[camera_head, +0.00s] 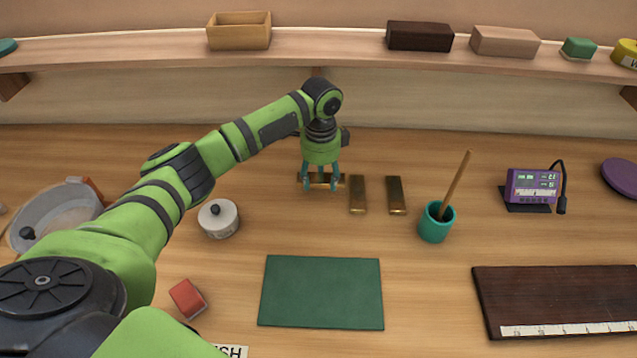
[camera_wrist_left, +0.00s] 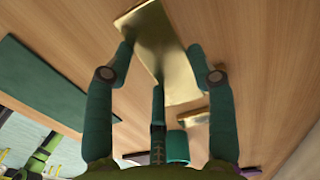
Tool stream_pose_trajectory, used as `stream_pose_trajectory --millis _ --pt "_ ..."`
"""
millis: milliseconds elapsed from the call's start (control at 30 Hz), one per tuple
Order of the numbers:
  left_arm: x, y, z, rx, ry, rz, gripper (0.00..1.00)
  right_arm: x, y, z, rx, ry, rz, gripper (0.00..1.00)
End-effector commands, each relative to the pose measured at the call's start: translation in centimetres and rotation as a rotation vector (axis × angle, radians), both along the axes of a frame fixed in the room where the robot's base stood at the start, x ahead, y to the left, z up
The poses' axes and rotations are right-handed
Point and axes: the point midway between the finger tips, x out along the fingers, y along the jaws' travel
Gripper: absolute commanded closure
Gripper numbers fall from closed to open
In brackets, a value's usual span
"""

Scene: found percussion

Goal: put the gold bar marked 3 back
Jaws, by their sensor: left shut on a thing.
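My left gripper (camera_head: 320,186) is shut on a gold bar (camera_head: 321,177), which lies crosswise between its fingers at the back of the table. In the left wrist view the held gold bar (camera_wrist_left: 165,72) sits between the fingers of the gripper (camera_wrist_left: 160,58). I cannot read a number on it, nor tell if it touches the table. Two more gold bars, a nearer one (camera_head: 357,195) and a farther one (camera_head: 396,196), lie side by side to its right, lengthwise. My right gripper is not in view.
A teal cup (camera_head: 436,228) with a wooden stick (camera_head: 455,182) stands right of the bars. A green mat (camera_head: 321,292) lies in front, a white lidded pot (camera_head: 218,221) to the left. A purple device (camera_head: 532,186) and a dark board (camera_head: 570,293) are right. A shelf (camera_head: 330,43) runs behind.

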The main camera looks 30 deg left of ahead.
Motion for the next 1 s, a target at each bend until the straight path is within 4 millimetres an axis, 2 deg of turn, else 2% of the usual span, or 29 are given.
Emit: stream_pose_trajectory --millis 133,400,833,867,900,1000 --pt "-0.1 0.4 -0.5 -0.002 -0.003 -0.001 1.0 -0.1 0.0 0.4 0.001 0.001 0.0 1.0" --pt "-0.1 0.4 -3.8 -0.002 -0.003 0.001 1.0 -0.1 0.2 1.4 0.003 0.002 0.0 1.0" --pt "-0.1 0.3 -4.5 -0.001 -0.004 -0.001 1.0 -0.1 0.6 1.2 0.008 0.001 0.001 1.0" --pt "-0.2 0.4 -4.6 0.0 -0.001 -0.001 0.32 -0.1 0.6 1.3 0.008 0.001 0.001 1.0" --pt "-0.2 0.4 -4.6 0.0 -0.001 -0.001 0.21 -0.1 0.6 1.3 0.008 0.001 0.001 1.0" --pt "-0.2 0.4 -4.6 0.0 -0.001 -0.001 0.21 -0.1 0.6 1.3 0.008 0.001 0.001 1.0"
